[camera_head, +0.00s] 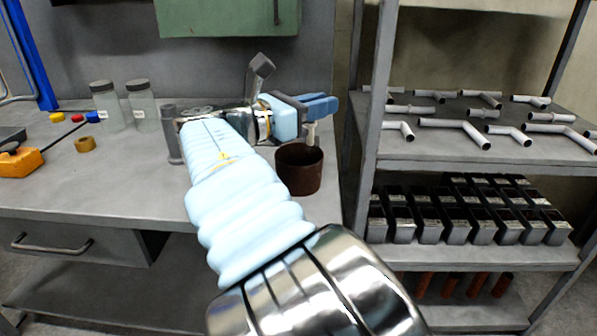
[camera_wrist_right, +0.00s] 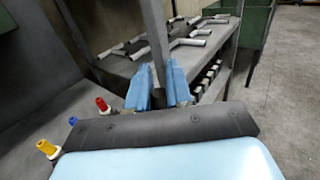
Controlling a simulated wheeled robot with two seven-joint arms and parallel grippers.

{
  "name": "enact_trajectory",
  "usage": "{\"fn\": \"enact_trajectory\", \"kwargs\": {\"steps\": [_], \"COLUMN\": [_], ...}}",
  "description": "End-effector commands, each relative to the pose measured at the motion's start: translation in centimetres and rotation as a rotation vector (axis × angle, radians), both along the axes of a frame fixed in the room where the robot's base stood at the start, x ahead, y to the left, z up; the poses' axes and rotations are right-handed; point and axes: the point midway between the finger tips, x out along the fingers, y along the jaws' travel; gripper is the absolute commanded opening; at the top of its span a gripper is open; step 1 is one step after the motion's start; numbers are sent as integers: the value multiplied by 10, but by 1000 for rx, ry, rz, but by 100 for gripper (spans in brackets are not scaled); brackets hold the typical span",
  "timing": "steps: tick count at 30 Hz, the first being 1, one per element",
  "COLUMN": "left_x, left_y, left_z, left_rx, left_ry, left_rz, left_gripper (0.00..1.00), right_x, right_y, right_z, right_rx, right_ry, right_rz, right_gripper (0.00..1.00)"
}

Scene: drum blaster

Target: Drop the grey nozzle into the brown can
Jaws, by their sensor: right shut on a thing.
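The brown can (camera_head: 299,172) stands upright on the workbench near its right end, with its open top showing. My right gripper (camera_head: 318,106), with blue fingers, is above the can. It is shut on the grey nozzle (camera_head: 311,134), a small pale-grey piece hanging below the fingers over the can's opening, toward its right side. I cannot tell whether the nozzle's lower end is inside the rim. In the wrist view the blue fingers of my right gripper (camera_wrist_right: 157,90) show close together, with a dark shape between them. My left gripper is not in view.
Two glass jars (camera_head: 141,104) and a dark grey cylinder (camera_head: 170,134) stand left of my arm on the workbench (camera_head: 90,185). Small coloured pieces lie farther left, near an orange tool (camera_head: 20,162). A metal shelf (camera_head: 450,152) with pipe pieces and black boxes stands close on the right.

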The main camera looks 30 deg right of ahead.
Motion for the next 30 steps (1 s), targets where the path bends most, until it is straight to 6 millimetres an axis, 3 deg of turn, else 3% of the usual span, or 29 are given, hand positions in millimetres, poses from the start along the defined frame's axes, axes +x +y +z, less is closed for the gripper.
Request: {"fn": "enact_trajectory", "kwargs": {"steps": [1,6,17,20,30], "left_x": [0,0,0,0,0], "left_y": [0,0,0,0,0], "left_z": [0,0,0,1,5], "left_rx": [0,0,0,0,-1], "left_ry": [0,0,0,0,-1], "left_rz": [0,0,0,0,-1], "left_gripper": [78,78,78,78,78], "right_x": [0,0,0,-2,-11], "right_y": [0,0,5,19,99], "right_z": [0,0,0,1,1], "right_rx": [0,0,-1,0,-2], "right_ry": [0,0,0,0,0], "right_rz": [0,0,2,2,3], "right_gripper": [23,49,50,50,50]}}
